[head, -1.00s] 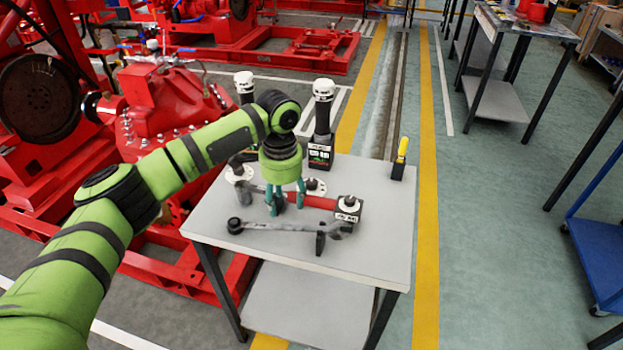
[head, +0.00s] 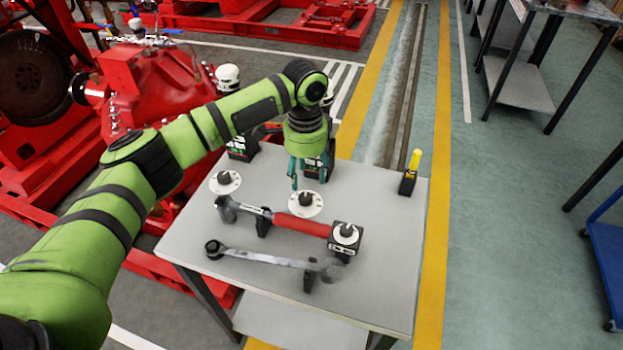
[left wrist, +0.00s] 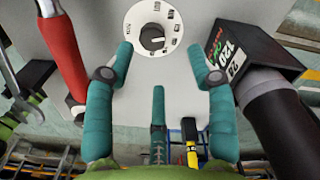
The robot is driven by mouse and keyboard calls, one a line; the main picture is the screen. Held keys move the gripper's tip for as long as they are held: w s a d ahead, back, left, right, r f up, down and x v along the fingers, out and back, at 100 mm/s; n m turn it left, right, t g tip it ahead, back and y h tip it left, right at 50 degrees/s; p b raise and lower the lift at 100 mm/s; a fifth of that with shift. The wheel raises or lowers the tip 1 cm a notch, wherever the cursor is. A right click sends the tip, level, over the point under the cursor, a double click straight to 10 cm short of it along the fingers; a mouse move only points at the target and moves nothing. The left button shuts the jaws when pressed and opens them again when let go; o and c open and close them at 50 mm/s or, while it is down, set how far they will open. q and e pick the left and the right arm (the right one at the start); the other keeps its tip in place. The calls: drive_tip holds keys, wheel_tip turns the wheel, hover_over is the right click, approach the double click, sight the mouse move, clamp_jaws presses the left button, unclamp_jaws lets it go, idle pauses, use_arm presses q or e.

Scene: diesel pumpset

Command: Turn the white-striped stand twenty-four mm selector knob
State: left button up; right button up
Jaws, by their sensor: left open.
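Three dark selector knobs on white dials show in the head view. One is on the left of the tabletop (head: 225,180), one in the middle (head: 305,201), and one on a small black block stand (head: 345,236) at right. I cannot read which is twenty-four mm, and no white stripe is clear. My left gripper (head: 308,172) is open and empty, pointing down just behind the middle dial. In the left wrist view the dial (left wrist: 153,38) lies beyond the open fingertips (left wrist: 170,52), nearer the left finger, apparently untouched. My right gripper is out of view.
A red-handled tool (head: 300,225) and a wrench (head: 265,258) lie on holders in front. Black labelled stands with tall tools stand behind; one (left wrist: 245,58) is close to the right finger. A yellow-handled tool (head: 413,162) stands at right. The grey tabletop (head: 385,215) is clear there.

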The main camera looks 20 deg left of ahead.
sight(305, 197)
use_arm(q)
drive_tip(key=shift+s+f, duration=0.2)
drive_tip(key=shift+f, duration=0.15)
drive_tip(key=f, duration=0.1)
drive_tip(key=s+f, duration=0.1)
drive_tip(key=f, duration=0.1)
drive_tip(key=shift+f, duration=0.2)
drive_tip(key=shift+w+f+p, duration=0.2)
drive_tip(key=shift+f+p, duration=0.1)
drive_tip(key=shift+f, duration=0.8)
clamp_jaws()
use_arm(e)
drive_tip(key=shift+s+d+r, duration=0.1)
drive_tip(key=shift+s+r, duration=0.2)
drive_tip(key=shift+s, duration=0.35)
